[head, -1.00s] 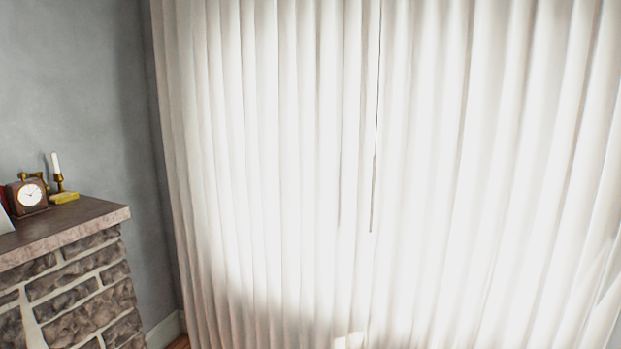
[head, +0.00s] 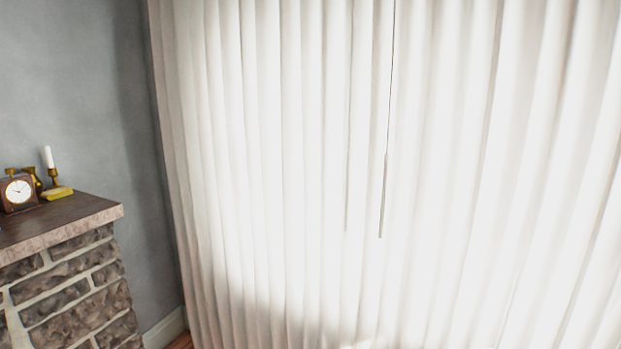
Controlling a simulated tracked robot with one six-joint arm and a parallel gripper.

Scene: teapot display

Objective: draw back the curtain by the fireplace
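A long white pleated curtain (head: 270,150) fills the middle and right of the head view and hangs closed, brightly lit. A thin dark cord ending in a slim wand (head: 383,200) hangs in front of it, right of centre. A second thin line hangs just left of the wand; I cannot tell if it is a cord or a fold edge. The stone fireplace (head: 70,290) stands at the lower left, beside the curtain's left edge. My gripper is not in view.
On the fireplace's mantel (head: 85,208) stand a clock (head: 18,191), a white candle in a brass holder (head: 49,160) and a yellow object (head: 58,193). A grey wall (head: 75,90) and a narrow strip of wooden floor (head: 181,341) lie between the fireplace and the curtain.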

